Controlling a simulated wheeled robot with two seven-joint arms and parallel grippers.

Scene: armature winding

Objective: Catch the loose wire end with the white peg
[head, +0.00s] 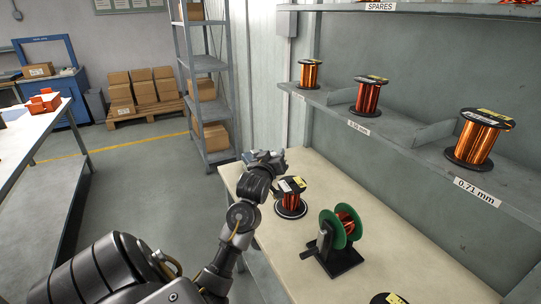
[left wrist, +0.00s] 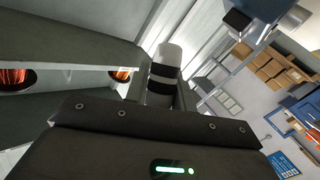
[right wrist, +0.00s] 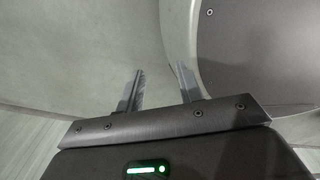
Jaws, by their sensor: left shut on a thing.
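My left gripper (head: 272,159) is above the far left end of the bench, just beyond a black-flanged copper spool (head: 291,199). In the left wrist view it is shut on the white peg (left wrist: 168,55), a pale cylinder with dark bands that projects from the fingers. A reel with green flanges (head: 330,225) and copper winding stands on a black stand farther right on the bench. I cannot make out a loose wire end. My right gripper (right wrist: 160,88) shows only in the right wrist view, with its fingers apart and nothing between them.
The beige bench (head: 400,278) has clear room around the stand. Another spool (head: 388,299) shows at the bottom edge. A wall shelf (head: 405,140) with several copper spools overhangs the right side. A metal rack (head: 206,100) stands behind the bench.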

